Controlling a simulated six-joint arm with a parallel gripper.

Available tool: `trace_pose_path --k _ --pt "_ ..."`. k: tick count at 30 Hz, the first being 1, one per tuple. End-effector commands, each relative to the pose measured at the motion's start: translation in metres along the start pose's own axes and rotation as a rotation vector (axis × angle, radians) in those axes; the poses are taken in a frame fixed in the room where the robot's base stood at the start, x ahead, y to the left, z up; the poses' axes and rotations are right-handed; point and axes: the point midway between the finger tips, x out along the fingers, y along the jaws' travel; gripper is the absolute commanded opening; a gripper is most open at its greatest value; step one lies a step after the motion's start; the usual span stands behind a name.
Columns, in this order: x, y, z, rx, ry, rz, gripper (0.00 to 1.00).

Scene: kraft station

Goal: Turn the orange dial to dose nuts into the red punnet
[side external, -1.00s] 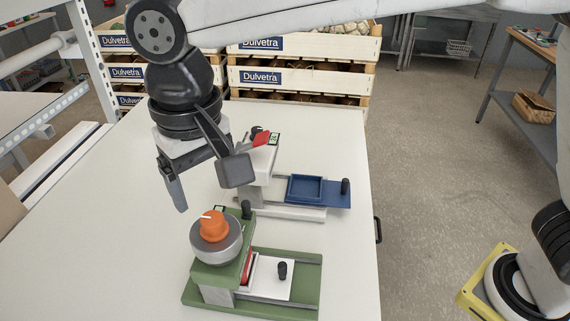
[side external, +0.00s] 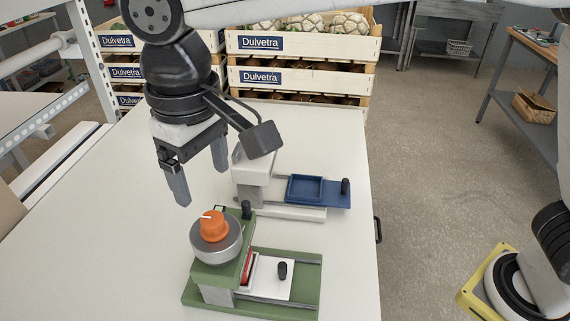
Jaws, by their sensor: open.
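The orange dial (side external: 213,227) sits on a round grey drum on top of the green dispenser (side external: 222,274), with a white pointer mark on its upper left. My gripper (side external: 200,186) is open and empty, fingers pointing down, above and behind the dial and apart from it. The red punnet (side external: 249,268) shows only as a narrow red strip under the green dispenser's head, at the inner end of a white slide plate (side external: 270,278). The dispenser's head hides the rest of it. No nuts are visible.
A second dispenser, white with a blue tray (side external: 305,189) and black knob, stands just behind the green one. Its top is partly behind my gripper's camera arm. Stacked Dulvetra crates (side external: 300,65) stand beyond the table. The white table (side external: 100,260) is clear at left.

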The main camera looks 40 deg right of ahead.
Motion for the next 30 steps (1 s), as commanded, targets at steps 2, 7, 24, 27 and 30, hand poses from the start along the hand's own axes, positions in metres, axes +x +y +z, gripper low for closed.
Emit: trace_pose_path --k 2,7,24,27,30 --pt "-0.0005 0.0001 -0.0002 -0.106 0.0 0.0 0.81" --pt "-0.0015 0.0002 -0.0004 -0.351 -0.001 0.0 0.81" --pt "-0.0044 0.0004 -0.0009 -1.016 -0.001 0.0 0.81" --pt "-0.0045 0.0004 -0.0009 -1.047 -0.001 0.0 0.81" --pt "-0.0045 0.0004 -0.0009 -1.054 -0.001 0.0 0.81"
